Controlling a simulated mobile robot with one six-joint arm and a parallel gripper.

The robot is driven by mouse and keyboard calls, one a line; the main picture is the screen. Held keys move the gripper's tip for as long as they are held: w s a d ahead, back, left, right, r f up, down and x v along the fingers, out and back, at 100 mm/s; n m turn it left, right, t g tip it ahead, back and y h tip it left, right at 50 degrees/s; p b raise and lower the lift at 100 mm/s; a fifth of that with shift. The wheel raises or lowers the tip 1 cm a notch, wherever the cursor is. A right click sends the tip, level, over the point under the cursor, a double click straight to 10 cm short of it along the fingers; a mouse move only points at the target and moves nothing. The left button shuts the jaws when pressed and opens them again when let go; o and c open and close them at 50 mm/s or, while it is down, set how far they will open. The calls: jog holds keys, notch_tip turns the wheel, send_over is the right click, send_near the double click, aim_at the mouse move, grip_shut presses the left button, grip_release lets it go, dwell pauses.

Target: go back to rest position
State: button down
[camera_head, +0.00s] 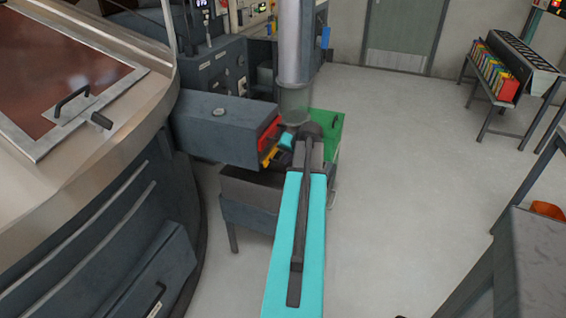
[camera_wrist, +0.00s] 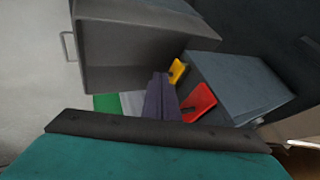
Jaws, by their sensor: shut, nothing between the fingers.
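My arm (camera_head: 295,240), turquoise with a dark bar along it, reaches forward from the bottom of the head view. My gripper (camera_wrist: 160,98) shows in the wrist view as dark fingers, shut and empty. It is beside a red part (camera_wrist: 199,102) and a yellow part (camera_wrist: 177,71) on a blue-grey housing (camera_wrist: 235,82). In the head view, the red part (camera_head: 268,133) and the yellow part (camera_head: 270,156) are at the housing's right end, left of my wrist. The fingers are mostly hidden there. I cannot tell whether they touch either part.
A grey metal box (camera_wrist: 130,50) stands close beside the fingers in the wrist view. A vertical pipe (camera_head: 290,40) and a green surface (camera_head: 328,125) are by my wrist. A large round machine (camera_head: 150,130) fills the left. Open floor (camera_head: 410,150) lies to the right.

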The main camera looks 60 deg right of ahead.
jog(key=shift+s+a+r, duration=0.1)
jog(key=shift+s+r, duration=0.05)
jog(key=shift+r, duration=0.05)
dwell(0.5)
